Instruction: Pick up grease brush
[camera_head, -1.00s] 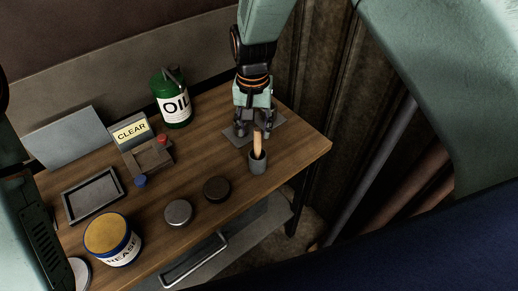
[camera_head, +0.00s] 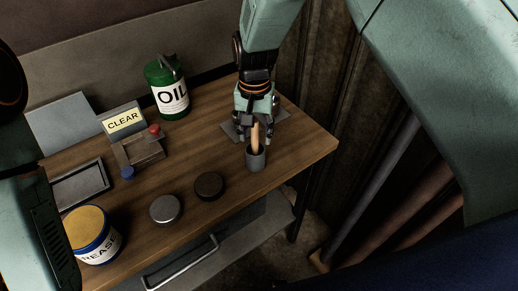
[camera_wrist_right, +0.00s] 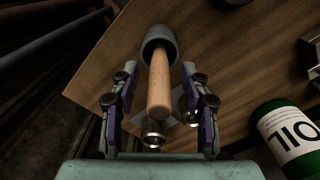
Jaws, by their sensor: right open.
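The grease brush (camera_head: 255,136) stands handle up in a small grey cup (camera_head: 256,161) near the right end of the wooden table. Its wooden handle shows in the right wrist view (camera_wrist_right: 159,85), and its bristle end is hidden in the cup. My right gripper (camera_head: 255,138) is open, with its fingers on either side of the handle. In the right wrist view a gap shows between the handle and each finger. My left gripper is not in view; only part of my left arm shows at the left edge.
A green oil can (camera_head: 168,88), a CLEAR sign box (camera_head: 124,121), a shallow tray (camera_head: 103,176), a grease tub (camera_head: 92,236) and two round lids (camera_head: 166,209) (camera_head: 209,186) stand on the table (camera_head: 190,230). A flat grey plate (camera_head: 232,133) lies behind the cup.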

